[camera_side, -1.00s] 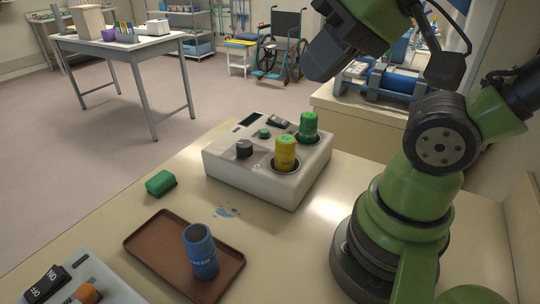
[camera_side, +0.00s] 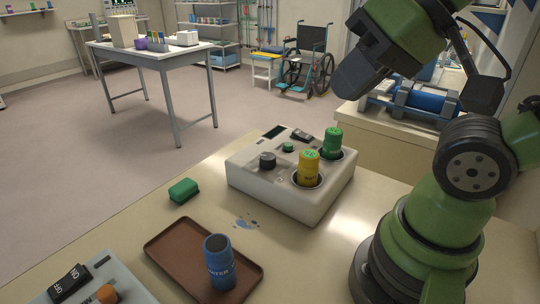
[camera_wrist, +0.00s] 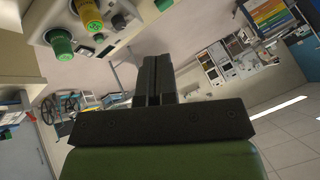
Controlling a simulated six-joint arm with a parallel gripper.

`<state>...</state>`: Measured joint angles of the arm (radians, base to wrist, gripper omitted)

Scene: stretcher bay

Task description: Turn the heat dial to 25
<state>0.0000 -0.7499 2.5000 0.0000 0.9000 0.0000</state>
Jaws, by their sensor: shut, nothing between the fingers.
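The white-grey control box (camera_side: 285,200) sits on the bench in the side view. A black dial (camera_side: 267,160) stands on its top, near the left corner; its setting is too small to read. A yellow bottle (camera_side: 308,168) and a green bottle (camera_side: 332,142) stand in round holders on the box, right of the dial. My gripper (camera_side: 346,90) hangs above and beyond the box, apart from the dial. In the wrist view my gripper (camera_wrist: 157,60) has its dark fingers together with nothing between them. Part of the box (camera_wrist: 40,12) shows at that view's top.
A brown tray (camera_side: 168,248) holds an upright blue cup (camera_side: 220,265). A green block (camera_side: 184,190) and a small puddle (camera_side: 246,223) lie nearby. A switch panel (camera_side: 100,285) is at the lower left. Bare bench surrounds the box's front.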

